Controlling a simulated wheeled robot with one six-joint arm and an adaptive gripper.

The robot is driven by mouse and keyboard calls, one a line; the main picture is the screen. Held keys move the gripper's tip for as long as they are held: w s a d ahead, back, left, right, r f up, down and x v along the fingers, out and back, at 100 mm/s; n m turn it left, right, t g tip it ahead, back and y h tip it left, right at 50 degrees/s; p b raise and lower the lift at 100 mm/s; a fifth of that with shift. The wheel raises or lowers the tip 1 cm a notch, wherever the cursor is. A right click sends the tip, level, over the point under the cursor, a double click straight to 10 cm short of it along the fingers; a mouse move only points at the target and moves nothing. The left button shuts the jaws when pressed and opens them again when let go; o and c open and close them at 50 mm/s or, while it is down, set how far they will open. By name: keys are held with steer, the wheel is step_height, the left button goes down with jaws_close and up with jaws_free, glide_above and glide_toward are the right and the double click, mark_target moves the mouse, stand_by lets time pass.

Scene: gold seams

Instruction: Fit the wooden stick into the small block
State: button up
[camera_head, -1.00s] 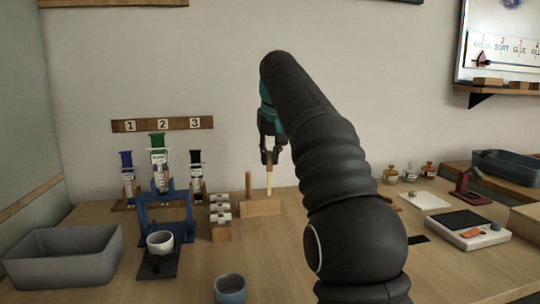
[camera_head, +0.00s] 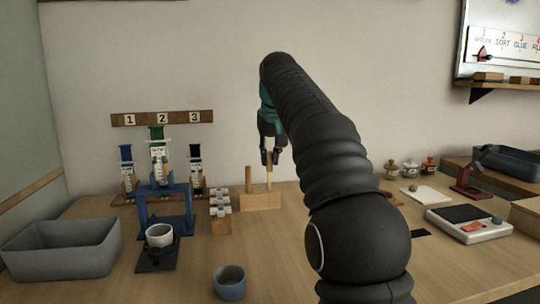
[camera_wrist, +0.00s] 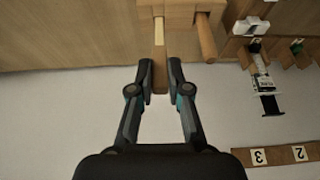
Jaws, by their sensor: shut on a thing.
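The wooden stick (camera_head: 269,174) is upright in my gripper (camera_head: 269,158), with a paler lower part. My gripper is shut on its upper part; the stick also shows between the fingers in the wrist view (camera_wrist: 160,78). The small wooden block (camera_head: 262,202) stands on the table under the stick. The stick's lower end meets the block's top edge in both views; I cannot tell whether it is inside a hole. A second, darker upright stick (camera_head: 248,180) stands in the block, just left of the held one, and shows in the wrist view (camera_wrist: 205,38).
A small wooden rack with white pieces (camera_head: 220,210) stands close left of the block. A scale (camera_head: 468,222) is right. Table right of the block is partly hidden by my arm.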

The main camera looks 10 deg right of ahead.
steer(key=shift+f+b, duration=0.45)
steer(key=shift+f, duration=0.6)
stand_by(1.3)
steer(key=o, duration=0.9)
steer(key=shift+c, duration=0.2)
steer(key=shift+r, duration=0.1)
steer(key=shift+p+v, duration=1.3)
steer(key=shift+v, duration=1)
steer(key=shift+s+r, duration=0.1)
steer(key=shift+r, duration=0.05)
steer(key=v, duration=0.7)
steer(key=shift+r, duration=0.2)
